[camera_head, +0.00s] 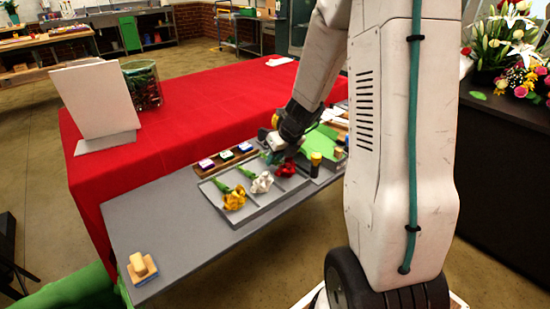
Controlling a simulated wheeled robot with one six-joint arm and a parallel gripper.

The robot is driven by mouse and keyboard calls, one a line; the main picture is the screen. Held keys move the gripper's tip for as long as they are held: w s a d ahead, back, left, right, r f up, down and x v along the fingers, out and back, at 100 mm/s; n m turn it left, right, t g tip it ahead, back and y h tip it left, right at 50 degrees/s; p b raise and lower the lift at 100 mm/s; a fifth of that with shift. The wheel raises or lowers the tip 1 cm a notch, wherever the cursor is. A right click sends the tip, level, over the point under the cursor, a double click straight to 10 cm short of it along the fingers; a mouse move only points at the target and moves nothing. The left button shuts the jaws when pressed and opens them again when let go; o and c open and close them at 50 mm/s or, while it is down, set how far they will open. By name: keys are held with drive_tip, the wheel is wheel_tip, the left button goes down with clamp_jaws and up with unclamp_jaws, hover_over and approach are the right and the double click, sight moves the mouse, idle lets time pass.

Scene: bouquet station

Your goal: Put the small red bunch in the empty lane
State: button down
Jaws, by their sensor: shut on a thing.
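The small red bunch (286,169) is at the right part of a grey tray (262,212) with lanes, on the grey table. My gripper (272,156) reaches down just behind it and is shut, apparently on its stem end. My gripper and wrist hide most of the stem. The red bunch is over or in the lane right of the white one; I cannot tell if it touches the tray floor. A white bunch (262,182) lies in the middle lane. A yellow bunch (235,199) lies in the left lane.
A wooden rack with coloured blocks (224,158) stands behind the tray. A yellow and black cylinder (315,164) stands to its right. A white board (97,102) and a glass vase (143,87) stand on the red cloth. A yellow block (138,264) sits at the table's left end.

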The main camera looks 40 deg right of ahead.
drive_tip(key=shift+f, duration=0.3)
idle(0.6)
drive_tip(key=c, duration=0.8)
unclamp_jaws()
drive_tip(key=shift+r, duration=3.55)
